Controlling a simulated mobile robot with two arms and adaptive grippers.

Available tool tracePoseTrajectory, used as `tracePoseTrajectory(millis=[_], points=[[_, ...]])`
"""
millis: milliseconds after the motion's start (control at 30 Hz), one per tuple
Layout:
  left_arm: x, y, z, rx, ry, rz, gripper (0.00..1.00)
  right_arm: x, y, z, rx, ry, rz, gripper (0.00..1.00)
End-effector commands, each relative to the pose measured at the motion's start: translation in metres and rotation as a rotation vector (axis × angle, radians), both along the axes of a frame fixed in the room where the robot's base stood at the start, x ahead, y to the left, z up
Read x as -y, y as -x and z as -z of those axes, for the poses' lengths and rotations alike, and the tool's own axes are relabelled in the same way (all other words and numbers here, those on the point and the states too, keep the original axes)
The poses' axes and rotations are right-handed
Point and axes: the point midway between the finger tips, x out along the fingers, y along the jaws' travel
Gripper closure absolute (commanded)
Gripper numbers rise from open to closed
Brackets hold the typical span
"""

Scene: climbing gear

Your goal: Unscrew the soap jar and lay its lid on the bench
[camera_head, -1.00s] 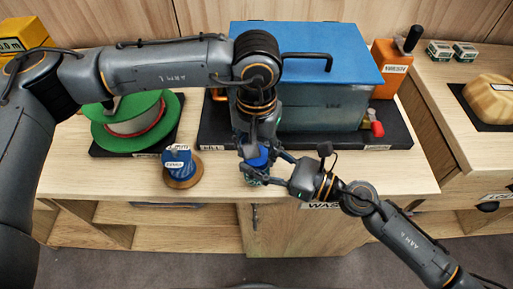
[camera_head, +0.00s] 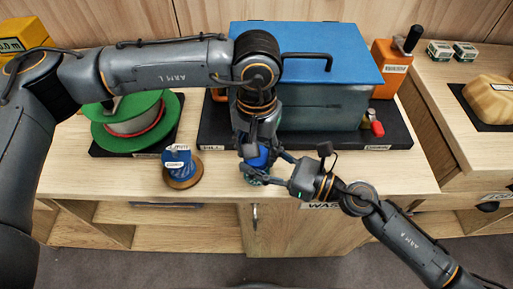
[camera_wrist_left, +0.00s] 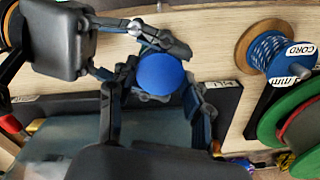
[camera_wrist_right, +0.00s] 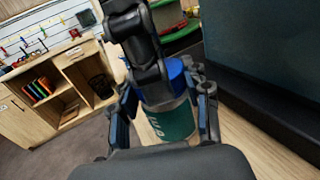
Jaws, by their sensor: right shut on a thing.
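The soap jar stands upright near the bench's front edge. Its teal body (camera_wrist_right: 172,122) shows in the right wrist view under a blue lid (camera_wrist_right: 177,75). The lid also shows from above in the left wrist view (camera_wrist_left: 160,73). My right gripper (camera_wrist_right: 165,108) is shut on the jar body from the side. My left gripper (camera_head: 256,158) points down over the lid, its open fingers on either side of it; the lid is on the jar. In the head view the grippers hide most of the jar.
A cord spool (camera_head: 182,170) stands left of the jar, with a green reel (camera_head: 115,135) behind it. A blue-lidded wash tank (camera_head: 325,105) on a dark mat stands close behind the grippers. Bare bench (camera_head: 370,175) lies to the right of the jar.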

Motion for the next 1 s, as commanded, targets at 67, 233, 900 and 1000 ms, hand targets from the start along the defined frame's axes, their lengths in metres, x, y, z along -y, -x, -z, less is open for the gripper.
tracePoseTrajectory(millis=[67, 233, 900, 1000], points=[[0.0, 0.0, 0.0, -0.001, 0.0, 0.0, 0.34, 0.001, 0.0, 0.003, -0.004, 0.005, 0.001, 1.0], [0.0, 0.0, 0.0, -0.001, 0.0, 0.0, 0.28, 0.001, 0.0, 0.003, -0.003, 0.005, 0.001, 1.0], [0.0, 0.0, -0.047, 0.001, -0.001, 0.011, 0.31, 0.001, 0.0, 0.003, -0.003, 0.005, 0.0, 1.0], [0.001, 0.0, -0.053, 0.001, 0.002, 0.08, 0.31, 0.0, 0.0, 0.003, -0.003, 0.005, 0.0, 1.0]])
